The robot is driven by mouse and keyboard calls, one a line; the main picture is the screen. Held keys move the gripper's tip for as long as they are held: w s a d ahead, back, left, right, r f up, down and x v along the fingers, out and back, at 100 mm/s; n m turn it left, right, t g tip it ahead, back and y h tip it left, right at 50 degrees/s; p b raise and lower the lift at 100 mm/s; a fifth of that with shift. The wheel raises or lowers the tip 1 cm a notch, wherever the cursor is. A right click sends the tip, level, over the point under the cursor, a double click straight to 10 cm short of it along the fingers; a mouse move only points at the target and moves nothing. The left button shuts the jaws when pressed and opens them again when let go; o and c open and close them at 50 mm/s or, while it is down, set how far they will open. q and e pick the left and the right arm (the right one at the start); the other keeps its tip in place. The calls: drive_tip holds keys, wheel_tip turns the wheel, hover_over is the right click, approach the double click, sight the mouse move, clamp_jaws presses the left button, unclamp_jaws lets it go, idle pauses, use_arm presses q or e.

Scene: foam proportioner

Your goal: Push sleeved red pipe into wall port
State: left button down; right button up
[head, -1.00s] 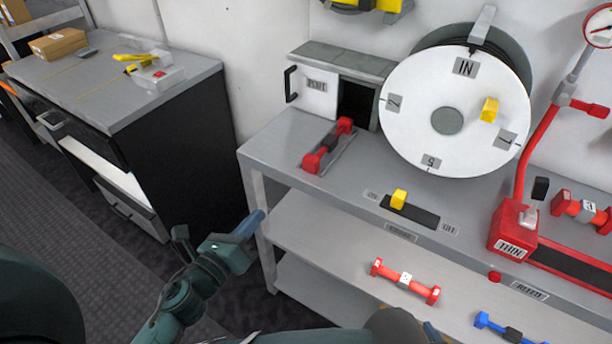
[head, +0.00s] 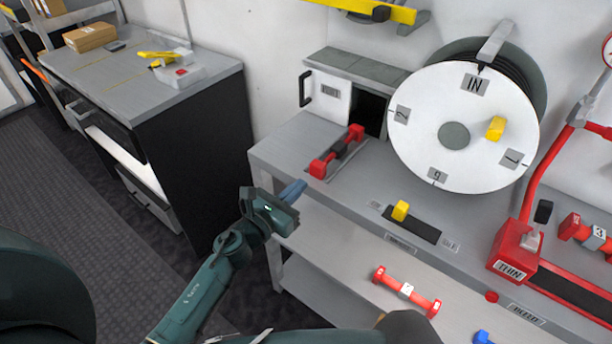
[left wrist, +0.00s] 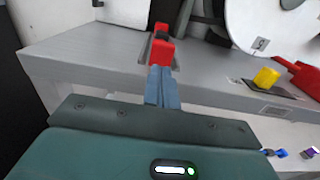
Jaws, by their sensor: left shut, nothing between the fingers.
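The red pipe with a dark sleeve around its middle (head: 337,152) lies in a grey cradle on the bench top. It points toward the dark wall port (head: 369,108), whose white door (head: 327,93) stands open at the left. My left gripper (head: 293,190) is shut and empty, its blue-grey fingers near the bench's front edge, short of the pipe's near end. In the left wrist view the shut fingers (left wrist: 162,88) point at the pipe's red near end (left wrist: 161,50) and overlap its lower edge; I cannot tell whether they touch. My right gripper is out of view.
A white reel (head: 440,165) stands right of the port. A yellow slider (head: 400,210) sits on the bench front, and a red box (head: 513,250) is farther right. Another red pipe (head: 407,290) lies on the lower shelf. A dark cabinet (head: 200,150) stands left.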

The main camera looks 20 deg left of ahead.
sight(314, 173)
use_arm(q)
drive_tip(key=shift+x, duration=1.85)
drive_tip(key=shift+b+x, duration=0.55)
drive_tip(key=shift+x, duration=1.05)
drive_tip(key=shift+f, duration=0.1)
